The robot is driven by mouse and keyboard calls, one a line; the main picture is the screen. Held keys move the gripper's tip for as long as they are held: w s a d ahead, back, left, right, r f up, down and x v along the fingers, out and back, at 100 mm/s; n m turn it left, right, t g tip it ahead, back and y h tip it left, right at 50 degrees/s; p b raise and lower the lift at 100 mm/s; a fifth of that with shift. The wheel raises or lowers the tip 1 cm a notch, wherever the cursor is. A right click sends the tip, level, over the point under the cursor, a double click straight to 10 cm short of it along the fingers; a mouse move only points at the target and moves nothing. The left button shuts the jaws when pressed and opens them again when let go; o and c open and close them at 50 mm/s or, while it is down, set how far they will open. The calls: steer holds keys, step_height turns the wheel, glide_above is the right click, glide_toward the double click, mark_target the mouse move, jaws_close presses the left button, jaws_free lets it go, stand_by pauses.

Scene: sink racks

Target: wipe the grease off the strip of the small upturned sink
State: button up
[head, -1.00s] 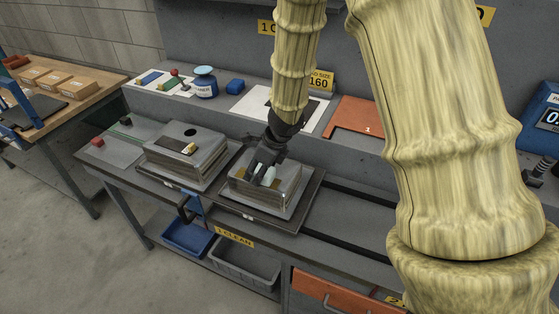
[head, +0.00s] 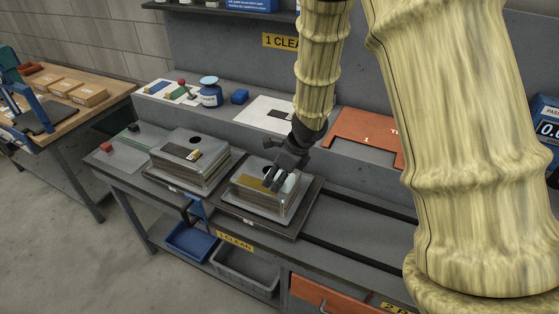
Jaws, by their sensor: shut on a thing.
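The right-hand upturned steel sink (head: 268,205), which looks the smaller of two, sits on a dark tray (head: 307,212). A yellow-brown greasy strip (head: 246,182) shows on its top, left of my gripper. My gripper (head: 277,181) points down at the sink's top, right of the visible strip. It is shut on a pale, whitish-green pad (head: 290,183), partly hidden by the fingers. The pad is at or very near the top surface; I cannot tell if it touches. The fingers hide part of the strip.
A larger upturned sink (head: 187,175) stands close on the left, with a dark strip and a small yellow-white thing on top.

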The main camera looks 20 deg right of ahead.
steer(key=shift+w+a+r, duration=0.1)
steer(key=shift+a+r, duration=0.05)
steer(key=shift+r, duration=0.6)
step_height(320, 180, up, 2)
steer(key=shift+r+p, duration=0.1)
steer(key=shift+p, duration=1)
steer(key=shift+r+p, duration=0.45)
steer(key=shift+r, duration=0.15)
steer(key=shift+f, duration=0.1)
